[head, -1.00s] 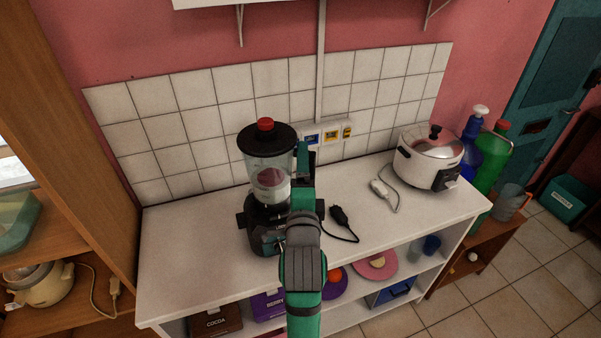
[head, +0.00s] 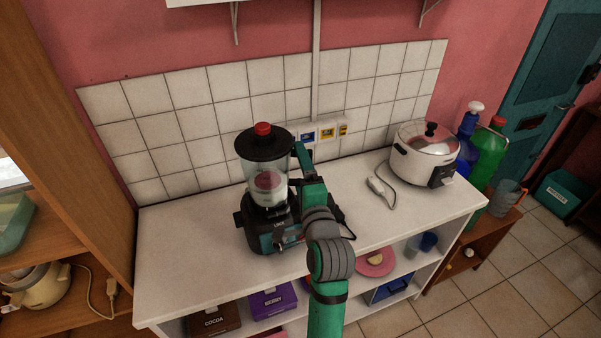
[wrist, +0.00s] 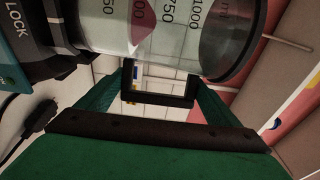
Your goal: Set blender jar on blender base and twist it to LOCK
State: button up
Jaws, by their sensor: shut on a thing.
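The clear blender jar (head: 268,172) with a black lid and red cap stands upright on the dark blender base (head: 268,230) on the white counter. My gripper (head: 302,158) is at the jar's right side, shut on its handle, which is mostly hidden in the head view. In the wrist view, the jar (wrist: 115,25) lies across the top with its measuring marks, and my gripper (wrist: 160,90) is beside it. The base (wrist: 22,45) shows the word LOCK at the left. I cannot tell whether the jar lines up with that mark.
A white rice cooker (head: 425,153) stands at the counter's right, with a white plug (head: 380,188) before it. Blue and green bottles (head: 487,155) stand beyond the right end. The counter (head: 180,245) left of the base is clear. Boxes and plates fill the shelf below.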

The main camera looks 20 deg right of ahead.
jog(key=shift+w+d+r+n+y, duration=0.1)
jog(key=shift+w+d+n+y, duration=0.1)
jog(key=shift+w+n+y, duration=0.4)
jog(key=shift+w+a+y, duration=0.1)
jog(key=shift+a+y, duration=0.05)
jog(key=shift+y, duration=0.45)
jog(key=shift+w+d+n+g+y, duration=0.15)
jog(key=shift+w+n+y, duration=0.2)
jog(key=shift+n+y, duration=0.45)
jog(key=shift+w+d+n+g+y, duration=0.15)
jog(key=shift+w+n+y, duration=0.3)
jog(key=shift+y, duration=0.6)
jog(key=shift+w+n+g+y, duration=0.25)
jog(key=shift+n+y, duration=0.5)
jog(key=shift+y, duration=0.2)
jog(key=o, duration=2)
